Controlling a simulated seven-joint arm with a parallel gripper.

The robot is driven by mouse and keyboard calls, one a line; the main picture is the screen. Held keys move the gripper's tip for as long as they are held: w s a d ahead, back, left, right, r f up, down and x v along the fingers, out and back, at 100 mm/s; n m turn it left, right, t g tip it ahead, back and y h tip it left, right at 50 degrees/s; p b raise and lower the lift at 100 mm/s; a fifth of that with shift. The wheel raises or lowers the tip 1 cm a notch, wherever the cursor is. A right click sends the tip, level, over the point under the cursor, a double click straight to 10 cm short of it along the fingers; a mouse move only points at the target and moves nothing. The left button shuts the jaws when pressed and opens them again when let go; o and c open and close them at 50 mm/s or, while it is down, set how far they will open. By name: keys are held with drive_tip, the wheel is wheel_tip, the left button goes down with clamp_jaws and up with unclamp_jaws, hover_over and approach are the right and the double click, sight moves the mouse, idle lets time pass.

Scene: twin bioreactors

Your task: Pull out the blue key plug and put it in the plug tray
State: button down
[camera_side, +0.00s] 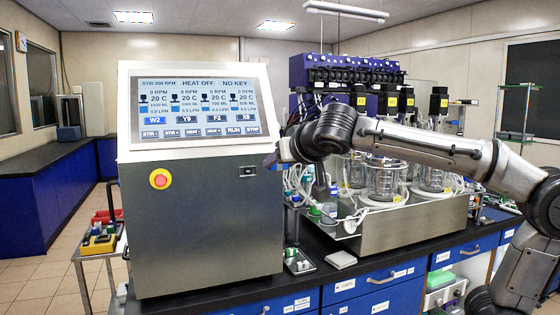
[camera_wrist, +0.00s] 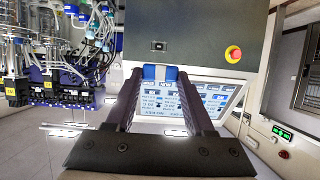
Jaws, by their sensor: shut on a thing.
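My gripper (camera_wrist: 160,72) is shut on the blue key plug (camera_wrist: 161,72), which sits between the fingertips in the wrist view. In the side view a bit of blue, the plug (camera_side: 270,160), shows at the tip of my gripper (camera_side: 278,157), by the right edge of the steel console. The dark key socket (camera_side: 248,171) on the console front looks empty and is apart from the plug; it also shows in the wrist view (camera_wrist: 158,46). A small metal tray (camera_side: 305,269) with several small plugs, probably the plug tray, lies on the black bench right of the console.
The console (camera_side: 210,235) has a screen (camera_side: 200,105) reading "NO KEY" and a red stop button (camera_side: 160,179). Glass vessels (camera_side: 385,180) on a steel base stand behind my arm. A white pad (camera_side: 341,260) lies right of the tray. A cart (camera_side: 95,255) stands left.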

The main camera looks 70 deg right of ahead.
sight(280, 168)
drive_tip(key=shift+s+a, duration=1.1)
drive_tip(key=shift+a, duration=0.05)
